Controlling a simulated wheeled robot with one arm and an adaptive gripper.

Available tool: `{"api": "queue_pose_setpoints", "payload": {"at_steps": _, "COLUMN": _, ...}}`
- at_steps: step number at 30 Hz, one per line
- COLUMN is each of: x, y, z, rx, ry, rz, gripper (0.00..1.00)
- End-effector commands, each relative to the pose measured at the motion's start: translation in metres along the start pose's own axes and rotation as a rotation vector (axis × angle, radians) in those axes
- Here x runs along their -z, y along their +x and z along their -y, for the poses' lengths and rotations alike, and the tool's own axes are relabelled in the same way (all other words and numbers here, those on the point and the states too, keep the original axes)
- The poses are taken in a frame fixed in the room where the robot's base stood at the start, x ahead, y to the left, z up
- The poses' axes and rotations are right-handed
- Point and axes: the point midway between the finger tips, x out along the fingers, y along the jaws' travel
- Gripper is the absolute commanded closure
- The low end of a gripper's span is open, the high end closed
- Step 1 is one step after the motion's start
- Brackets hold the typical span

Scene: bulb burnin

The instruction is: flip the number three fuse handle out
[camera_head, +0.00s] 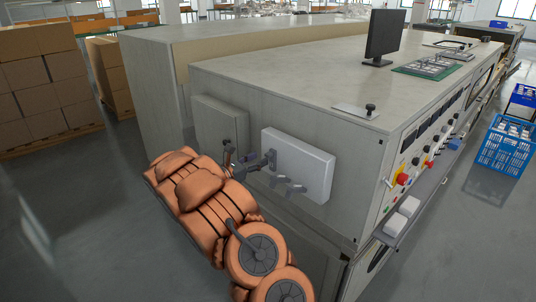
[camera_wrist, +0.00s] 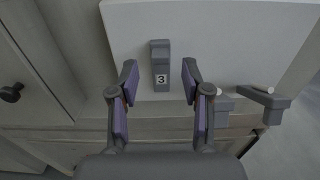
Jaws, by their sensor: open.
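The number three fuse handle (camera_wrist: 160,53) is a grey block with a white "3" label (camera_wrist: 161,78). In the wrist view it stands upright on the white panel (camera_wrist: 225,40). My gripper (camera_wrist: 160,76) is open, with one finger on each side of the handle and a visible gap to both. Two more grey handles, a near one (camera_wrist: 223,103) and a far one (camera_wrist: 266,101), lie to the right, each with a pale round end.
The panel sits on the side of a large grey machine (camera_head: 290,75). A closed grey box (camera_head: 216,125) is left of it, and a dark knob (camera_wrist: 11,92) shows at the wrist view's left. Boxes (camera_head: 35,80) stand left; a blue crate (camera_head: 505,145) stands right.

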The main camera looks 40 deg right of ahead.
Motion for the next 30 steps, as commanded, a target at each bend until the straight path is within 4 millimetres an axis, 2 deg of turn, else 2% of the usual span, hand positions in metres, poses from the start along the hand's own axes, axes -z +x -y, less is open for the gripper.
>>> {"api": "queue_pose_setpoints", "payload": {"at_steps": 6, "x": -0.001, "y": 0.033, "z": 0.001, "rx": 0.003, "ry": -0.002, "rz": 0.000, "gripper": 0.52}}
{"api": "queue_pose_setpoints", "payload": {"at_steps": 12, "x": 0.000, "y": 0.052, "z": 0.001, "rx": 0.002, "ry": 0.000, "rz": -0.002, "gripper": 0.52}}
{"api": "queue_pose_setpoints", "payload": {"at_steps": 23, "x": 0.000, "y": 0.056, "z": 0.000, "rx": 0.000, "ry": 0.001, "rz": -0.001, "gripper": 0.52}}
{"api": "queue_pose_setpoints", "payload": {"at_steps": 30, "x": 0.000, "y": 0.056, "z": 0.000, "rx": 0.000, "ry": 0.001, "rz": -0.001, "gripper": 0.76}}
